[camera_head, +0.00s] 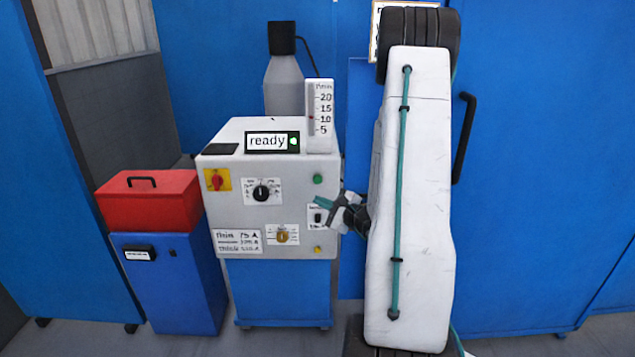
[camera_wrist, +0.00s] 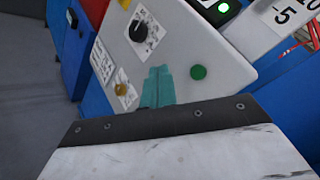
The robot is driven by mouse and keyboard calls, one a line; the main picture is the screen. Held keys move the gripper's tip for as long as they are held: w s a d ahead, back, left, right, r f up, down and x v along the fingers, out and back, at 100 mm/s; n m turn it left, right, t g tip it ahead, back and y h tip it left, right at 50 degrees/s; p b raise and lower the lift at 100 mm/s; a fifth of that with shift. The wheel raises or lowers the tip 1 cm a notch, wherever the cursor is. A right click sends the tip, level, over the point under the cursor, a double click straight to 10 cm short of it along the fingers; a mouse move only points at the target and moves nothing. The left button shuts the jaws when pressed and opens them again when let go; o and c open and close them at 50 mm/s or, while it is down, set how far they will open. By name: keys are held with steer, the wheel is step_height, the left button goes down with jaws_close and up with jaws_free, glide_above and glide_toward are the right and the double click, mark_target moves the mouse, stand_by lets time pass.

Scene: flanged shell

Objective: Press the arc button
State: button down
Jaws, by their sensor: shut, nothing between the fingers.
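A grey machine cabinet (camera_head: 230,221) has a front panel with a round green button (camera_head: 318,179) at upper right and a small yellow button (camera_head: 317,249) at lower right. I cannot read which is labelled arc. The green button also shows in the wrist view (camera_wrist: 198,72). My gripper (camera_head: 318,200) has teal fingers, shut and empty, just below the green button in the head view. In the wrist view its fingers (camera_wrist: 158,72) lie left of and slightly below the green button. Whether they touch the panel I cannot tell. The gripper partly covers a small labelled switch (camera_head: 318,217).
The panel also carries a red switch on yellow (camera_head: 216,180), a black dial (camera_head: 261,192) and a brass knob (camera_head: 282,236). A display (camera_head: 272,141) reads "ready" with a green light. A flow gauge (camera_head: 320,110) stands above. A red box (camera_head: 150,200) sits on a blue cabinet (camera_head: 165,285).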

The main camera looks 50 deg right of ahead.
mark_target(314, 181)
steer(key=shift+w+d, duration=1.45)
steer(key=shift+d, duration=0.2)
steer(key=shift+w+d, duration=1.45)
steer(key=shift+d, duration=0.2)
steer(key=shift+w+d, duration=0.25)
steer(key=shift+d, duration=0.05)
steer(key=shift+w+d, duration=0.35)
steer(key=shift+d, duration=0.05)
stand_by(0.5)
steer(key=shift+s+a, duration=0.1)
steer(key=shift+a, duration=0.05)
steer(key=shift+s+a, duration=0.5)
steer(key=shift+a, duration=0.05)
steer(key=shift+s+a, duration=0.1)
steer(key=shift+s+a, duration=1.55)
steer(key=shift+a, duration=0.25)
